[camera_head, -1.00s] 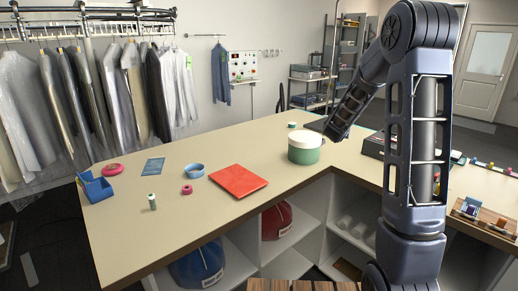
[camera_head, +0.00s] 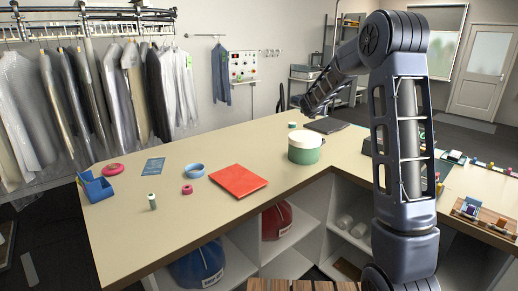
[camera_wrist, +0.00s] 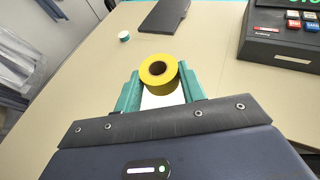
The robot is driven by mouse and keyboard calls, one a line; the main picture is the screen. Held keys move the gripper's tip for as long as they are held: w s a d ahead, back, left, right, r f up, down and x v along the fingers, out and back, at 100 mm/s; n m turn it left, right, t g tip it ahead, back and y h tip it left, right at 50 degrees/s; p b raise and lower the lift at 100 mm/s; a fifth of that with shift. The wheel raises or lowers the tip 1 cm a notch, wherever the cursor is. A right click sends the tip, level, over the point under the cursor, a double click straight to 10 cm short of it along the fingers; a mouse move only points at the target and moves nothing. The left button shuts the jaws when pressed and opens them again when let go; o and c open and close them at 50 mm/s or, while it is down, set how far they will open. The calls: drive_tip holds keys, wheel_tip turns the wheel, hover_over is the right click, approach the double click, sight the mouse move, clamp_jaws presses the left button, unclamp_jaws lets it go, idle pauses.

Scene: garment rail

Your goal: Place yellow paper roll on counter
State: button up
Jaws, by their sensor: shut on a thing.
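The yellow paper roll (camera_wrist: 160,76) shows in the wrist view, with its dark core opening facing the camera. It sits between the two teal fingers of my gripper (camera_wrist: 160,80), which is shut on it. The beige counter (camera_wrist: 95,90) lies below the roll in that view. How high the roll is above the counter is hard to tell. The counter (camera_head: 140,225) also shows in the head view. There my arm reaches over its far side, and the roll cannot be seen.
A dark flat pad (camera_wrist: 165,14) and a small teal-and-white spool (camera_wrist: 124,36) lie beyond the roll. A dark register (camera_wrist: 285,40) stands at right. A green tub with a white lid (camera_head: 305,148) and a red folder (camera_head: 238,181) stand on the counter. Bare counter surrounds them.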

drive_tip(key=w+a, duration=0.4)
drive_tip(key=a, duration=0.3)
drive_tip(key=w+a, duration=0.4)
drive_tip(key=a, duration=0.3)
drive_tip(key=n+y, duration=0.1)
hover_over(250, 154)
wheel_tip(250, 154, down, 2)
wheel_tip(250, 154, down, 25)
drive_tip(key=shift+w+f, duration=0.1)
drive_tip(key=shift+f, duration=0.05)
drive_tip(key=shift+f, duration=0.15)
drive_tip(key=o, duration=0.9)
drive_tip(key=shift+o, duration=0.3)
